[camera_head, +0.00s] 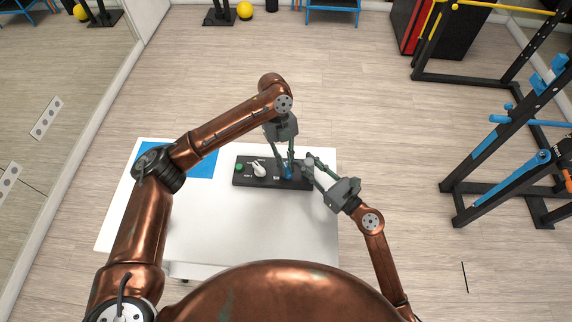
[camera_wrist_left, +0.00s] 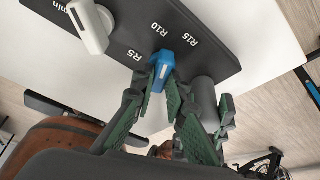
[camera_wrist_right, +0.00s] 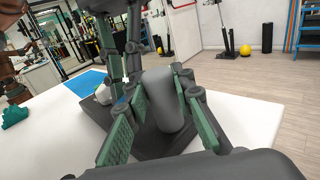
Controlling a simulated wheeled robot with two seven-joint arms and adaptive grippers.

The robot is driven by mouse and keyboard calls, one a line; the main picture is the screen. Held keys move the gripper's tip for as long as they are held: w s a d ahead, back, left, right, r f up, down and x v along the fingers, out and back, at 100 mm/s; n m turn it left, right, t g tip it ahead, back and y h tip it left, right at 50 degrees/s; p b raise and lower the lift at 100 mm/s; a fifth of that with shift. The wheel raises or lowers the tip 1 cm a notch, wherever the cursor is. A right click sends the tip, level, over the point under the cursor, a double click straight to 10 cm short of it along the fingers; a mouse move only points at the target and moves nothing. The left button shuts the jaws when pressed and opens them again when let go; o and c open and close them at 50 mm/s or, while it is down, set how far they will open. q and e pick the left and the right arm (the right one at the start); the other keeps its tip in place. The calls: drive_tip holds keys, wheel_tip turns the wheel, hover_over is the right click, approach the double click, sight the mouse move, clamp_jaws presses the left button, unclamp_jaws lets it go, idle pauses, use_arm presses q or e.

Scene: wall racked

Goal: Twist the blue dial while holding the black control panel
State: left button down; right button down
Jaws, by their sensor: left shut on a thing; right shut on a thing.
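The black control panel (camera_head: 240,182) lies on the white table. It carries a blue dial (camera_wrist_left: 163,64) with a printed scale beside it, and a grey cylinder (camera_wrist_right: 165,100) stands at its right end. My left gripper (camera_head: 287,173) reaches down from above and is shut on the blue dial; its green-padded fingers hide part of the dial in the left wrist view. My right gripper (camera_head: 307,168) comes from the right and is shut on the grey cylinder, with its fingers on either side in the right wrist view.
The panel also has a white knob (camera_head: 260,170) and a green button (camera_head: 239,168). A blue mat (camera_head: 198,164) lies on the white table (camera_head: 225,235) at the left. Racks (camera_head: 500,140) stand on the right.

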idle(0.4)
use_arm(q)
drive_tip(key=c, duration=1.9)
unclamp_jaws()
drive_tip(key=shift+c, duration=0.2)
drive_tip(key=v, duration=0.8)
drive_tip(key=shift+o, duration=0.5)
